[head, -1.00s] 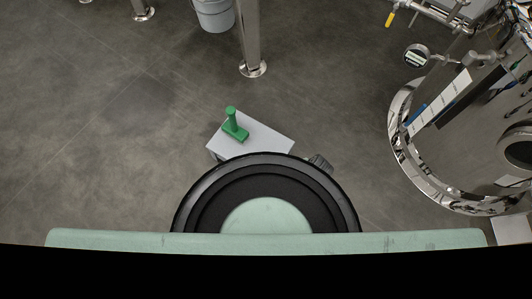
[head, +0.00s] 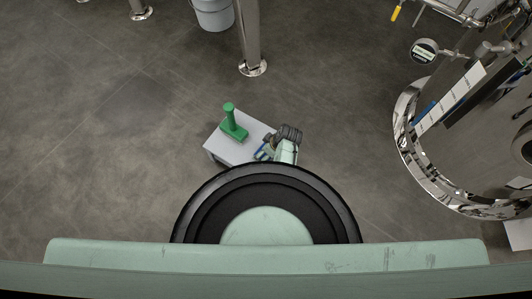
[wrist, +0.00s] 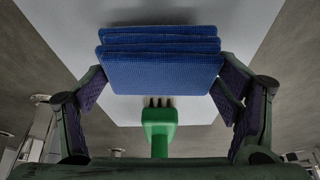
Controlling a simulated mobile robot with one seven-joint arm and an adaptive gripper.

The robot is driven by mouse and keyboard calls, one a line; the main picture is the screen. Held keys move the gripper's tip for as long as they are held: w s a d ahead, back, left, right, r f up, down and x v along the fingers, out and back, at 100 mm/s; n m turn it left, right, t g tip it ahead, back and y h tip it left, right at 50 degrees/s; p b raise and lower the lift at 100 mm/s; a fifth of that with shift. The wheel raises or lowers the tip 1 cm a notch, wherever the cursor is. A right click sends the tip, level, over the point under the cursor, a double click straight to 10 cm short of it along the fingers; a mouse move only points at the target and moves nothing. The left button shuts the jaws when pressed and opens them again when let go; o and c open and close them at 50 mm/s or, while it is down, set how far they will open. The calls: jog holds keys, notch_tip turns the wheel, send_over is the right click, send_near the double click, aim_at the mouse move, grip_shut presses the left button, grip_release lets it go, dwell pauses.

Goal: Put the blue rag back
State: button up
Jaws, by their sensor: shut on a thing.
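The blue rag (wrist: 160,62) is a folded, layered cloth between the two fingers of my gripper (wrist: 160,82) in the wrist view. My gripper is shut on it from both sides. In the head view, a small blue patch (head: 261,154) shows beside my gripper, at the right part of a small pale grey table (head: 222,151). Much of the rag is hidden there by my arm. I cannot tell whether the rag touches the tabletop. A green brush (head: 232,124) stands on the table's left part; it also shows below the rag in the wrist view (wrist: 159,125).
A steel tank (head: 455,140) with a gauge and pipes stands on the right. A steel leg (head: 249,40) and a grey bucket (head: 213,13) are behind the table. The floor to the left is open.

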jog(key=shift+f+b, duration=0.3)
jog(key=shift+f, duration=0.6)
jog(key=shift+r, duration=0.15)
jog(key=shift+c, duration=0.5)
jog(key=o, duration=1)
jog(key=shift+o, duration=0.2)
